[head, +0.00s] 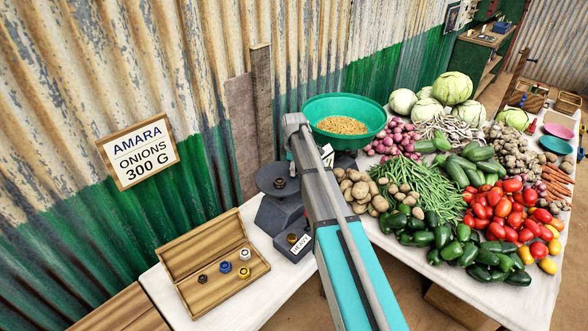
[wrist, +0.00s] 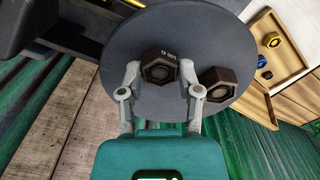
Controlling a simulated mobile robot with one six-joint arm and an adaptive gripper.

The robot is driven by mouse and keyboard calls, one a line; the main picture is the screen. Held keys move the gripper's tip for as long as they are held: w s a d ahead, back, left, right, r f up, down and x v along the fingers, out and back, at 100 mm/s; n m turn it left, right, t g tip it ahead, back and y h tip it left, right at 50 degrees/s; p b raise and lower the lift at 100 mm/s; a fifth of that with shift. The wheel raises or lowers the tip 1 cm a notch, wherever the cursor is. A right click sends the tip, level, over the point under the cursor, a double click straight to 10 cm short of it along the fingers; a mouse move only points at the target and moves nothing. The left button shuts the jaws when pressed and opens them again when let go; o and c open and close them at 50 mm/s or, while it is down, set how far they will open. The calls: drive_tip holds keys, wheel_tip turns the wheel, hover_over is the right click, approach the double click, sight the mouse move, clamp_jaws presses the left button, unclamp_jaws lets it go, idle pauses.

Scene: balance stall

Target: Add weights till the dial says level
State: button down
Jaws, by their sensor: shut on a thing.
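The balance's dark round pan (head: 268,182) is at the left of my arm. A dark hexagonal weight (head: 279,183) shows on it. In the wrist view my gripper (wrist: 159,70) is shut on a dark hexagonal weight (wrist: 158,58) over the pan (wrist: 165,20); I cannot tell if it touches the pan. Another dark weight (wrist: 215,85) rests on the pan, right of my fingers. The green bowl (head: 318,105) of grain is on the other side. My gripper is hidden in the head view. The dial's face is not visible.
An open wooden box (head: 192,298) with several small weights stands at the table's left end. A sign (head: 138,152) on the wall reads "AMARA ONIONS 300 G". Heaped vegetables crowd the table to the right, with potatoes (head: 362,192) close to my arm.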

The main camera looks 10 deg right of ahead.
drive_tip(key=shift+f+b, duration=0.45)
drive_tip(key=shift+f, duration=0.05)
